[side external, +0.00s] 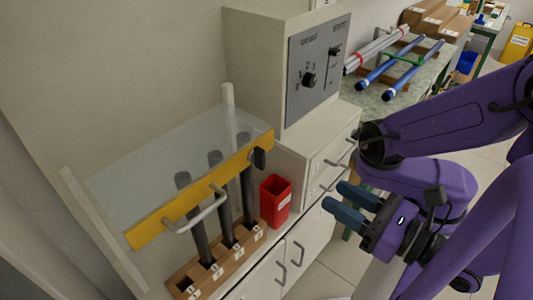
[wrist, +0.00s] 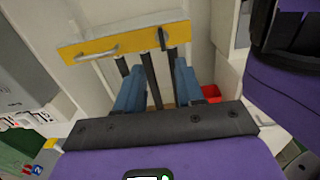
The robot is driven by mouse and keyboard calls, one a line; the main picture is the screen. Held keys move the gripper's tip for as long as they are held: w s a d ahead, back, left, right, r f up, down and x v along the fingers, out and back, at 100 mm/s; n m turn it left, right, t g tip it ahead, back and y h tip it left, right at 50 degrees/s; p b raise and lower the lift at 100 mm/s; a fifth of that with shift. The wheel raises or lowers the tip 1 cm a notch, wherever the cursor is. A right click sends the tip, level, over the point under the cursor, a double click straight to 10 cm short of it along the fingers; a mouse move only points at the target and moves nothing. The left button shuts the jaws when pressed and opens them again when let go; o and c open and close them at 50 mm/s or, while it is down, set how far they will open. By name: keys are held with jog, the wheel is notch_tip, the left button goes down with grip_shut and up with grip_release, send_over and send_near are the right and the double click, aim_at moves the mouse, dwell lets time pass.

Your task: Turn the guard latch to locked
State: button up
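The guard is a clear panel with a yellow front bar (side external: 200,190) and a pale handle (side external: 198,212). The guard latch (side external: 259,158) is a small dark knob at the bar's right end; it looks roughly upright. In the wrist view the latch (wrist: 162,38) is ahead of my fingers, near the top. I cannot tell its marked setting. My gripper (side external: 345,204) is to the right of the guard, apart from the latch. In the wrist view its blue fingers (wrist: 158,82) are spread with nothing held between them.
Several dark rods (side external: 248,195) stand in a wooden block (side external: 215,262) behind the bar. A red bin (side external: 275,200) sits right of them, beside drawers (side external: 318,165). A grey control panel (side external: 318,65) with a knob is above. Blue rods (side external: 390,70) lie on a bench behind.

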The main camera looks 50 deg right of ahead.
aim_at(264, 154)
jog(key=w, duration=1.7)
jog(key=shift+w, duration=0.15)
grip_shut()
